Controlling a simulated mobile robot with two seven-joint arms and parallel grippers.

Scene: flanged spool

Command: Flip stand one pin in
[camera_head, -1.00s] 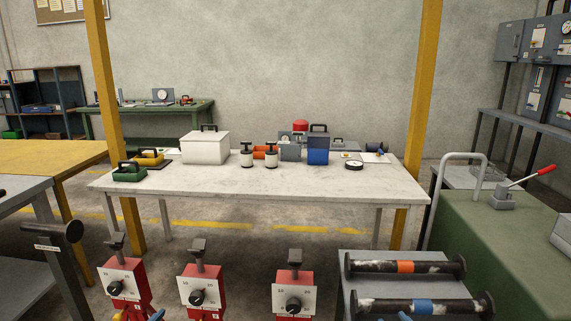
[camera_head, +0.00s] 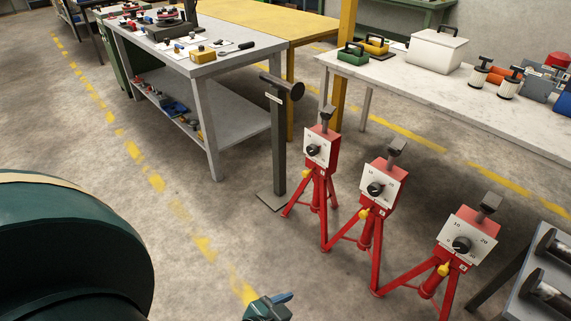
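Three red tripod stands stand in a row on the floor, right of centre: a left stand (camera_head: 323,147), a middle stand (camera_head: 381,188) and a right stand (camera_head: 467,238). Each has a white dial face with a black knob, a grey block on a post on top, and a small yellow part below the face. Their number labels are too small to read. The tip of my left gripper (camera_head: 273,306), teal with a blue part, shows at the bottom edge, well short of the stands. Its opening cannot be made out. My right gripper is out of view.
A grey post with a dark roller head (camera_head: 283,88) stands left of the stands. A grey workbench (camera_head: 190,62) is behind it. A white-topped table (camera_head: 440,88) stands behind the stands. Dark spools (camera_head: 552,246) lie at the right edge. The floor at centre left is clear.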

